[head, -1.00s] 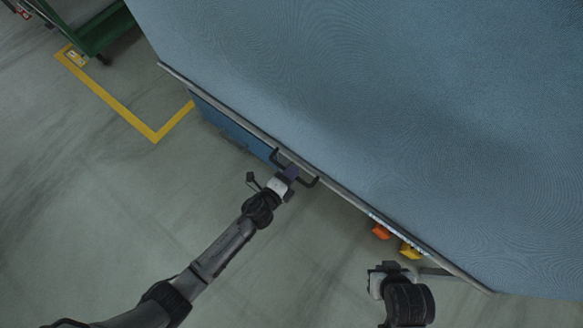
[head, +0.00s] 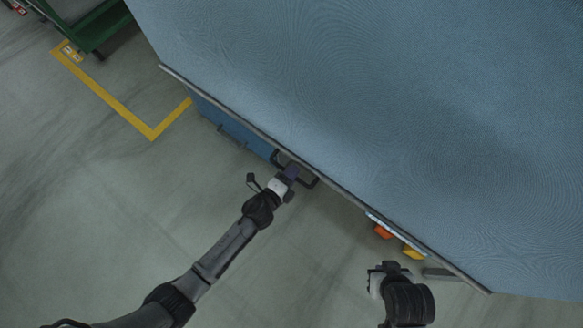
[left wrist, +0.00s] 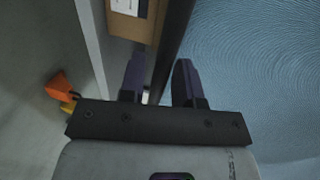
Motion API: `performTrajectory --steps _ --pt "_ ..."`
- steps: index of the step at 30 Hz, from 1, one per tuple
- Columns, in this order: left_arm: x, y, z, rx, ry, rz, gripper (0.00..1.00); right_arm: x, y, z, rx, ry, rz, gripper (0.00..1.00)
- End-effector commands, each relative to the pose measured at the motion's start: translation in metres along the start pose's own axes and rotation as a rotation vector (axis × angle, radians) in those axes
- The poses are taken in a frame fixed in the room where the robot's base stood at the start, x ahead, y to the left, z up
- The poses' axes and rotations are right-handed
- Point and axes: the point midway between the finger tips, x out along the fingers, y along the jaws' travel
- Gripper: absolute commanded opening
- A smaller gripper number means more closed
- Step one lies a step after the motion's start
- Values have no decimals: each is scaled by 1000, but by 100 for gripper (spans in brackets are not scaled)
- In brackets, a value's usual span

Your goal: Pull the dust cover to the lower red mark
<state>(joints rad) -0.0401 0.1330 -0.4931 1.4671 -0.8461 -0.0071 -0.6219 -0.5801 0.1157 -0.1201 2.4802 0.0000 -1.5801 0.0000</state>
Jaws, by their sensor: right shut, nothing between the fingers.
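The dust cover (head: 400,110) is a large blue sheet filling the upper right of the head view. It ends in a straight grey bar (head: 222,112) with a black handle (head: 312,184). My left gripper (head: 292,171) is at the handle. In the left wrist view its two purple fingers (left wrist: 160,83) stand close on both sides of a dark bar, and the blue sheet (left wrist: 265,70) lies to the right. My right gripper (head: 384,268) is shut and empty below the cover's lower right edge, apart from it. I see no red mark in these views.
A blue unit (head: 225,122) shows under the cover's edge. An orange piece (head: 383,232) and a yellow piece (head: 412,253) stick out near its right end. A cardboard box (left wrist: 130,25) shows in the left wrist view. A green cart (head: 95,28) stands far left; the floor between is clear.

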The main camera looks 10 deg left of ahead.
Motion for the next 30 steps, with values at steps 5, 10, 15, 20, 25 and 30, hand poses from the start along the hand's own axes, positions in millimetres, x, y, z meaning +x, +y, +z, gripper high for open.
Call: performTrajectory --steps 5,10,15,20,25,30 --pt "0 0 0 0 0 -1 39 0 0 0 1 0 -1 0" --pt "-2 -1 0 0 0 -1 39 -1 0 0 1 0 -1 0" --pt "-19 -2 0 -1 0 1 39 -9 1 -3 -1 0 1 0" --pt "-50 -3 0 -3 0 2 39 -21 2 -6 -6 -1 5 0" --pt "-84 -3 0 -2 0 2 39 -32 4 -10 -9 -1 7 0" --pt "-112 -2 0 -1 -1 1 39 -39 4 -12 -9 -1 7 0"
